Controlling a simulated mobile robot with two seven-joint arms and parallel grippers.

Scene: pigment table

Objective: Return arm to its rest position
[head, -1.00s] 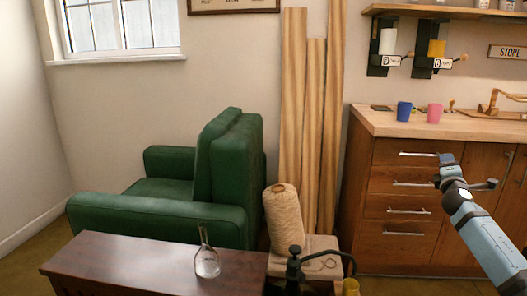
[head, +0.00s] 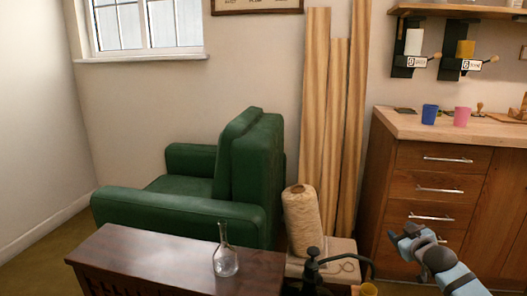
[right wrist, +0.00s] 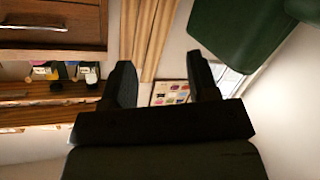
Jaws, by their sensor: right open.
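My right gripper (head: 408,238) is at the lower right of the head view, in front of the wooden drawer cabinet. Its two fingers also show in the right wrist view (right wrist: 160,80), spread apart with nothing between them. It is open and empty, and touches nothing that I can see. My right arm comes in from the bottom right. My left gripper is not in view.
A dark wooden table (head: 130,250) holds a glass flask (head: 226,262). A green armchair (head: 180,210) stands behind it. A twine cone (head: 302,222), a dark curved-neck object (head: 313,262) and tall planks (head: 335,130) stand left of the cabinet (head: 420,175). Blue (head: 429,114) and pink (head: 462,117) cups top it.

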